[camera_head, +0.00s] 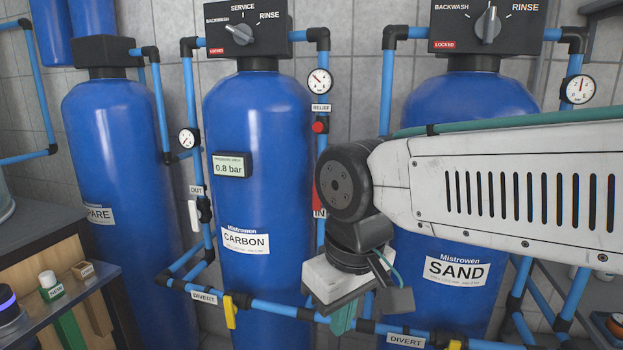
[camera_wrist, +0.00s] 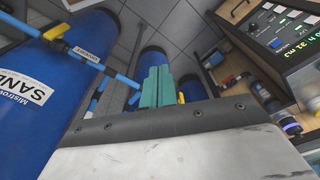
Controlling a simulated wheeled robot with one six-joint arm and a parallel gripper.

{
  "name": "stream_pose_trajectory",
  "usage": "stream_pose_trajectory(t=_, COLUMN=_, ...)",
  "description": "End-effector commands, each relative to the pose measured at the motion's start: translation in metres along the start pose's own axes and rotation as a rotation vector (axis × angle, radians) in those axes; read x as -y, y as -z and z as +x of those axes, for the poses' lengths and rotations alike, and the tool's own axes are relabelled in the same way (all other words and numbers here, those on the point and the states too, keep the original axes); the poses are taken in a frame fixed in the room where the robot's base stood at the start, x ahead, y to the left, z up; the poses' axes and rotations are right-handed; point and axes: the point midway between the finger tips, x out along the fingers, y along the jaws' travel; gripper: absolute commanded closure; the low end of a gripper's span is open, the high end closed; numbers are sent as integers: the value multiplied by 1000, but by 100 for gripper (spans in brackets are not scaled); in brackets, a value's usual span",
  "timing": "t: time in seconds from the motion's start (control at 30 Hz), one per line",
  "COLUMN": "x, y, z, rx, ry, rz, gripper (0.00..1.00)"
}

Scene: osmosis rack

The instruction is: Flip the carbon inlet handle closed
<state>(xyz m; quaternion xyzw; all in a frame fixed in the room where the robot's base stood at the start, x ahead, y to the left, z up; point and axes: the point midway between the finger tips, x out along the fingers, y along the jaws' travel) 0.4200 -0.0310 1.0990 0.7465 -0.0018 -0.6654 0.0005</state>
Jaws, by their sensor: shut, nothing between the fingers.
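The carbon tank (camera_head: 257,185) is the blue one in the middle of the head view, labelled CARBON. Its inlet pipe runs down the tank's right side. A red handle (camera_head: 317,196) shows there by the IN label (camera_head: 319,214), roughly upright along the pipe; my arm hides part of it. My gripper (camera_head: 342,322) is below and right of this handle, pointing down in front of the lower pipework. Its teal fingers are shut and empty, and they also show together in the wrist view (camera_wrist: 156,88). I cannot make out the inlet handle in the wrist view.
The sand tank (camera_head: 455,275) stands behind my arm on the right. A yellow divert handle (camera_head: 230,312) is on the low blue pipe left of my gripper. A white handle (camera_head: 193,216) is at the OUT pipe. A shelf with small bottles (camera_head: 50,284) is at lower left.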

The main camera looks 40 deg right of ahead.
Motion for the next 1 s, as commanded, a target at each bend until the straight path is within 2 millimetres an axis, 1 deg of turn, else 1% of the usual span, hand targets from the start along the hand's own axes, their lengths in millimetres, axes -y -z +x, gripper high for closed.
stream_pose_trajectory(t=0.07, x=-1, y=1, z=0, rx=5, ry=-8, rz=0, gripper=100)
stream_pose_trajectory(t=0.17, x=-12, y=6, z=2, rx=34, ry=-67, rz=-3, gripper=100)
stream_pose_trajectory(t=0.27, x=-36, y=20, z=3, rx=91, ry=-208, rz=-7, gripper=100)
stream_pose_trajectory(t=0.37, x=-70, y=46, z=0, rx=147, ry=-425, rz=-21, gripper=100)
stream_pose_trajectory(t=0.4, x=-84, y=61, z=-2, rx=161, ry=-525, rz=-32, gripper=100)
stream_pose_trajectory(t=0.47, x=-103, y=86, z=-7, rx=167, ry=-677, rz=-54, gripper=100)
stream_pose_trajectory(t=0.5, x=-113, y=106, z=-11, rx=159, ry=-777, rz=-74, gripper=100)
stream_pose_trajectory(t=0.57, x=-124, y=138, z=-17, rx=134, ry=-924, rz=-108, gripper=100)
stream_pose_trajectory(t=0.6, x=-128, y=160, z=-20, rx=108, ry=-1014, rz=-136, gripper=100)
stream_pose_trajectory(t=0.63, x=-130, y=177, z=-22, rx=84, ry=-1078, rz=-158, gripper=100)
stream_pose_trajectory(t=0.67, x=-130, y=193, z=-24, rx=58, ry=-1139, rz=-180, gripper=100)
stream_pose_trajectory(t=0.7, x=-129, y=215, z=-26, rx=18, ry=-1211, rz=-210, gripper=100)
stream_pose_trajectory(t=0.8, x=-120, y=261, z=-28, rx=-85, ry=-1354, rz=-284, gripper=100)
stream_pose_trajectory(t=0.9, x=-108, y=295, z=-26, rx=-174, ry=-1440, rz=-343, gripper=100)
stream_pose_trajectory(t=1.0, x=-99, y=314, z=-26, rx=-233, ry=-1487, rz=-378, gripper=100)
